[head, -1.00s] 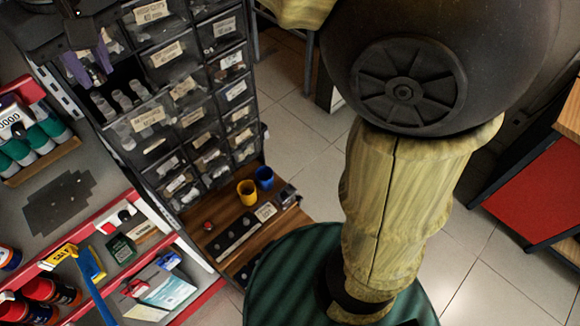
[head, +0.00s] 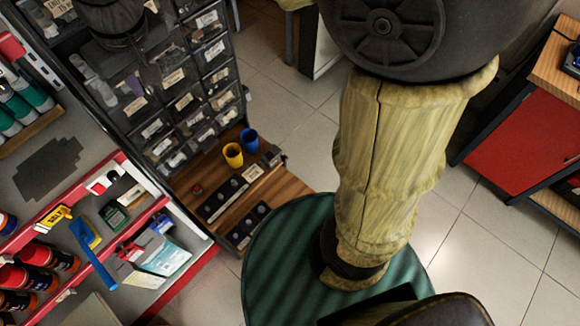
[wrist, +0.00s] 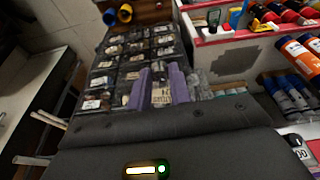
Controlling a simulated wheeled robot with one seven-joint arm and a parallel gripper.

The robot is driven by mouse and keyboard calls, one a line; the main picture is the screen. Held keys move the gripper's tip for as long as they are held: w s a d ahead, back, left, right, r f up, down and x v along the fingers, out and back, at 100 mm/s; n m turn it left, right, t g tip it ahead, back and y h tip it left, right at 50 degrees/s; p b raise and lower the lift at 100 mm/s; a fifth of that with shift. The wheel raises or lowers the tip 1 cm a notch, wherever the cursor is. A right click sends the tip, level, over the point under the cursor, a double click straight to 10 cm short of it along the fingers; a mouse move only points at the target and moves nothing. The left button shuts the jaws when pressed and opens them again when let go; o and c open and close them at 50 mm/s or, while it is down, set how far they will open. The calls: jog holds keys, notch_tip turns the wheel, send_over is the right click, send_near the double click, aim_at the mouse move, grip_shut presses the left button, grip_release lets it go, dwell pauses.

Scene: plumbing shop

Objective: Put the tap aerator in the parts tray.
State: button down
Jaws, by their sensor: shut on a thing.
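My gripper shows at the top left of the head view as a dark body (head: 112,22), over the drawer cabinet. In the wrist view its two purple fingers (wrist: 160,90) point at the drawer fronts with a narrow gap between them. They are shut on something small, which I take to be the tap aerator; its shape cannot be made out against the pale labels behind. Two dark, narrow holders (head: 222,199) with small round parts lie on the wooden board below the cabinet. I cannot tell whether one of them is the parts tray.
The cabinet of clear, labelled drawers (head: 183,102) stands close to my gripper. A yellow cup (head: 233,155) and a blue cup (head: 249,140) stand on the wooden board (head: 285,188). Red-edged shelves (head: 90,197) with bottles and packets are at left. A red cabinet (head: 525,120) stands right.

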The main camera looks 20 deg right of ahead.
jog(key=w+d+f+m, duration=0.2)
jog(key=d+f, duration=0.6)
jog(key=f, duration=0.6)
jog(key=w+d+f+m+h, duration=0.1)
jog(key=w+d+f, duration=0.3)
jog(key=d+f, duration=0.4)
jog(key=w+d+f+m, duration=0.3)
jog(key=d+f, duration=0.5)
jog(key=f, duration=1.3)
jog(key=shift+w+d+f+h, duration=0.15)
jog(key=shift+w+d+h, duration=0.15)
jog(key=shift+w, duration=0.1)
jog(key=shift+w+a, duration=0.1)
